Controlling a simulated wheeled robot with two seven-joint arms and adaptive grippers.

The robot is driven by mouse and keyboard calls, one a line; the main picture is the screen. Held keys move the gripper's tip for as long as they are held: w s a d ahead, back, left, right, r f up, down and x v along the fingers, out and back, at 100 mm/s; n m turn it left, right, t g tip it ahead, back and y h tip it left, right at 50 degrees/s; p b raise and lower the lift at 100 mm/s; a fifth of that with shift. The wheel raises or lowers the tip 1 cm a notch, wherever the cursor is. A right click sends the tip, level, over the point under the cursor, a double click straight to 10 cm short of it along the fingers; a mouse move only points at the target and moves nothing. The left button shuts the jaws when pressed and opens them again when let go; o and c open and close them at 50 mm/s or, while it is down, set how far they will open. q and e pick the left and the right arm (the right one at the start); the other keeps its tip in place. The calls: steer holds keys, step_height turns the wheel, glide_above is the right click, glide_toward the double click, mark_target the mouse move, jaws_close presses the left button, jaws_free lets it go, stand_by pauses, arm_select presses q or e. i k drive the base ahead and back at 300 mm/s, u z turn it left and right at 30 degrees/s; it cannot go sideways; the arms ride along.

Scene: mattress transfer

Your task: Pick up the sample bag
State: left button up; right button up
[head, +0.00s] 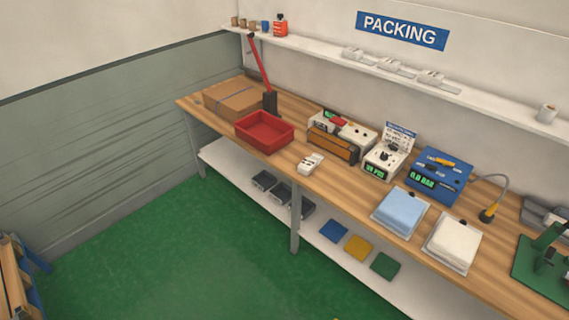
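Two flat packets lie side by side at the front right of the wooden bench (320,180). One holds a light blue folded item (401,212) and the other a white folded item (453,243). Both seem to have a clear or pale wrapping edge. I cannot tell which of them, if either, is the sample bag. Nothing touches them from above. Neither of my grippers shows in the head view.
A red tray (264,146), a cardboard box (232,98) and a small white device (311,163) are on the bench's left half. A blue machine (441,177) stands behind the packets. A green stand (545,262) is at right. Green floor (190,260) in front is clear.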

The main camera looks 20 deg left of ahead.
mark_target(308, 165)
steer(key=u, duration=0.85)
steer(key=i, duration=0.8)
steer(key=u, duration=1.05)
steer(key=i, duration=1.2)
steer(key=z, duration=0.45)
steer(key=i, duration=0.85)
steer(key=z, duration=0.8)
